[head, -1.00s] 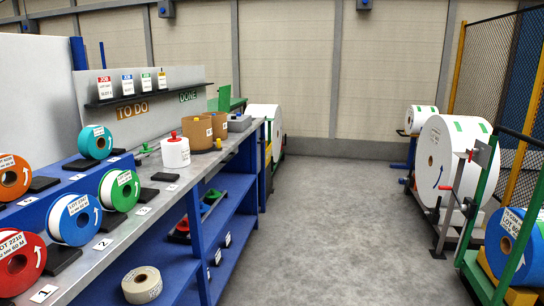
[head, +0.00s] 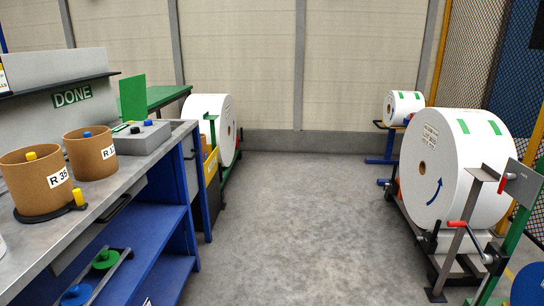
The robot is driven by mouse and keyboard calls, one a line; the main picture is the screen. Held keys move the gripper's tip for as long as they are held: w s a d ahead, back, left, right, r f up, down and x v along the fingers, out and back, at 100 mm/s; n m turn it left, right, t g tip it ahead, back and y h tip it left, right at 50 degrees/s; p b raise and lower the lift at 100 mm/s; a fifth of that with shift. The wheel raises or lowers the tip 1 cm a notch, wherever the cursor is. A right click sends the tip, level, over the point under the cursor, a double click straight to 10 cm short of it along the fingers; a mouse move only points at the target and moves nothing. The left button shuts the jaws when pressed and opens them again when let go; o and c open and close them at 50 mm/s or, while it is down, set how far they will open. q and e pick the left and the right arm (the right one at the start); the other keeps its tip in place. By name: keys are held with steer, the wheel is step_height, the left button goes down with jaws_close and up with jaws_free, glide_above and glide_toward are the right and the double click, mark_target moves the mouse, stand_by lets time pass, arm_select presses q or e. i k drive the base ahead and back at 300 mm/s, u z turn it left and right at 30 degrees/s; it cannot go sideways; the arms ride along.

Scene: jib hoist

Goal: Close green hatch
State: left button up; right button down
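A flat green panel (head: 132,97) stands upright at the far end of the workbench, behind the grey box; it may be the green hatch, but I cannot tell for sure. A green flat top (head: 168,96) lies level beyond it to the right, partly hidden by the panel. No hinge or handle on either is clear to me. Neither of my grippers is in view.
The grey workbench (head: 118,185) runs along the left with two brown cores (head: 90,154) and a grey box (head: 140,138). A big white roll (head: 211,128) stands past its end. Another large white roll (head: 455,165) on a stand is at right. The grey floor (head: 290,220) between is clear.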

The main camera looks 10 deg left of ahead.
mark_target(133, 90)
steer(key=i, duration=3.9)
steer(key=u, duration=3.25)
